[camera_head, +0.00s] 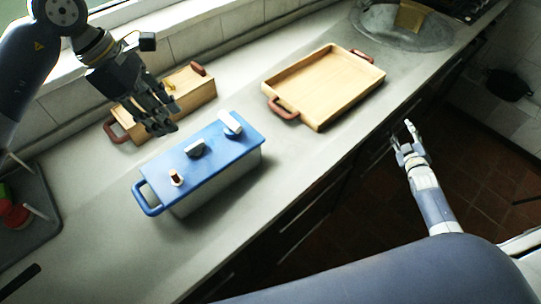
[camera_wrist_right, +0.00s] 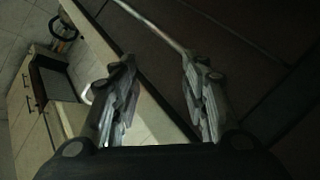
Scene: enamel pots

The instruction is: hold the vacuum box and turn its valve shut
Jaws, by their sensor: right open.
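The vacuum box has a blue lid (camera_head: 215,153) and a pale body (camera_head: 222,188), and stands on the counter in the head view. A blue loop handle (camera_head: 147,203) sticks out at its left end. On the lid are a small white and reddish-brown valve-like piece (camera_head: 177,178), a grey knob (camera_head: 195,148) and a white piece (camera_head: 230,124). Which one is the valve is unclear. My left gripper (camera_head: 163,128) hangs just beyond the lid's far edge, apparently empty; its finger gap is unclear. My right gripper (camera_head: 409,132) is open and empty, off the counter's front edge; it also shows in the right wrist view (camera_wrist_right: 160,78).
A wooden box with reddish handles (camera_head: 196,92) stands behind my left gripper. An empty wooden tray (camera_head: 325,85) lies to the right. The counter's front strip is clear.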

